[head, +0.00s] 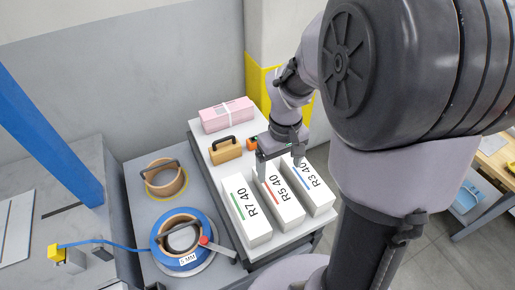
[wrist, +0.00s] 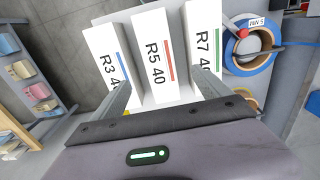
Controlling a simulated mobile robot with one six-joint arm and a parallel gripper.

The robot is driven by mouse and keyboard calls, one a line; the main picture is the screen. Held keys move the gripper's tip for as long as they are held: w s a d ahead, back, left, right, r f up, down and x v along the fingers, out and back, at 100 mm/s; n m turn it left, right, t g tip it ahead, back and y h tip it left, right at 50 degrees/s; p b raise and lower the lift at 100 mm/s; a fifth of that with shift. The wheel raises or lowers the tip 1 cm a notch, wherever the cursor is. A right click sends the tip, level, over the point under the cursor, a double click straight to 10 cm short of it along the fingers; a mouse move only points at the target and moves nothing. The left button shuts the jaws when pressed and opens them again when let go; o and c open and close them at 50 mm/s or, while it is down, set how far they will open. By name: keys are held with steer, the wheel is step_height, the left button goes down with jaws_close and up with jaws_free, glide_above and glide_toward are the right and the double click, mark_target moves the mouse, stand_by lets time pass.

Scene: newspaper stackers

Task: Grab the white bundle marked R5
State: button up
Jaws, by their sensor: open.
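The white bundle marked R5 40 (head: 283,208) has a red stripe and lies between two similar bundles on a white-topped table (head: 205,150). It also shows in the wrist view (wrist: 160,58), upper middle, between my fingers' lines. The white bundle R7 40 (head: 247,212) has a green stripe; the white bundle R3 40 (head: 314,189) has a blue stripe. My gripper (head: 281,170) is open and empty, over the far end of the R5 bundle. In the wrist view my fingers (wrist: 160,92) are spread wider than R5. I cannot tell the exact height above it.
A pink bundle (head: 227,114) and a tan block with a dark handle (head: 225,150) sit farther back on the table. A blue strap reel (head: 181,240) and a tan ring (head: 165,179) lie on a grey surface at left. Neighbouring bundles leave narrow gaps beside R5.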

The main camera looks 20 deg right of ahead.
mark_target(276, 191)
steer(key=f+b, duration=0.1)
steer(key=f, duration=0.2)
steer(key=f+b, duration=0.1)
steer(key=f, duration=0.2)
steer(key=f+b, duration=0.2)
steer(key=f, duration=0.2)
steer(key=shift+a, duration=0.3)
steer(key=f+b, duration=0.2)
steer(key=f, duration=0.1)
steer(key=f+b, duration=0.1)
steer(key=f, duration=0.1)
steer(key=shift+w+d+f, duration=0.2)
steer(key=shift+d, duration=0.15)
steer(key=shift+r, duration=0.2)
jaws_close()
